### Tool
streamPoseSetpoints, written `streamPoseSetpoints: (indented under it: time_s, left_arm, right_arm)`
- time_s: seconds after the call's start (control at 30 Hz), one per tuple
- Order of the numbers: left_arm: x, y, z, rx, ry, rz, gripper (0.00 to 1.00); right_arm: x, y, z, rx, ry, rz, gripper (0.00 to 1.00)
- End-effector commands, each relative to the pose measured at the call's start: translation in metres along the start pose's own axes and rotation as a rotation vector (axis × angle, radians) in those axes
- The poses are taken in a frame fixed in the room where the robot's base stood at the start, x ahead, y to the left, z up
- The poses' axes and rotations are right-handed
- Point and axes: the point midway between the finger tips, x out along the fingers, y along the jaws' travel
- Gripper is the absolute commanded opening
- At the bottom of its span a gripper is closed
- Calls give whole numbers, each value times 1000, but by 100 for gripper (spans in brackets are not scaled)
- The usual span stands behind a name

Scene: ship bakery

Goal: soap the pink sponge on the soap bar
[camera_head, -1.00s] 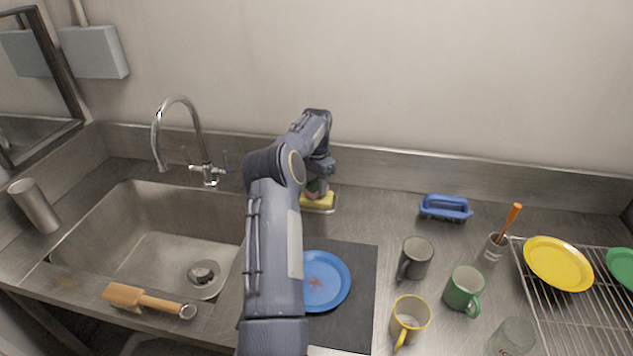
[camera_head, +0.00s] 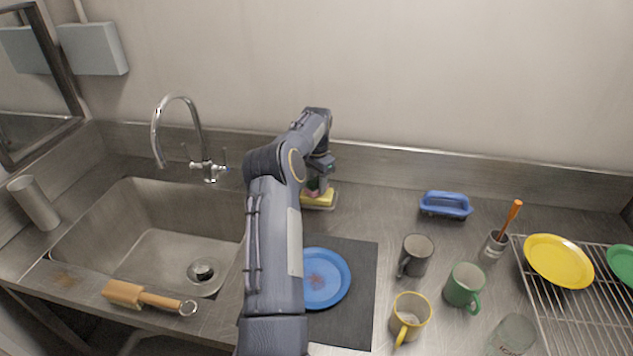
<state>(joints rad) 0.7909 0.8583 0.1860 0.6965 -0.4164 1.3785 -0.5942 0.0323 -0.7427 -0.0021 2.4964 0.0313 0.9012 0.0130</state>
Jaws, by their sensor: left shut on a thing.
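The yellow soap bar (camera_head: 319,198) lies on a pale dish behind the blue plate, to the right of the sink. My left arm reaches across the counter, and its gripper (camera_head: 317,185) points down over the soap. The gripper is shut on the pink sponge (camera_head: 312,186). Only a small pink part of the sponge shows; the gripper and arm hide the rest. It is at the soap's top, but I cannot tell whether they touch. My right gripper is not in view.
A stained blue plate (camera_head: 327,278) lies on a dark mat (camera_head: 358,290). Several mugs stand to its right. A blue-handled brush (camera_head: 446,205) lies at the back. The sink (camera_head: 140,225) and tap (camera_head: 205,160) are left.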

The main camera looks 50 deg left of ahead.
Motion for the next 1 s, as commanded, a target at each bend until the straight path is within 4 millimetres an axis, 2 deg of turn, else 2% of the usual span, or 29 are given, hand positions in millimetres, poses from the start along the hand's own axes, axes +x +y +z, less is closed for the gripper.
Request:
streamPoseSetpoints:
  time_s: [1.0]
  left_arm:
    - [9,0,0,0,-1,1,21]
  right_arm:
    - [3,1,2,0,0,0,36]
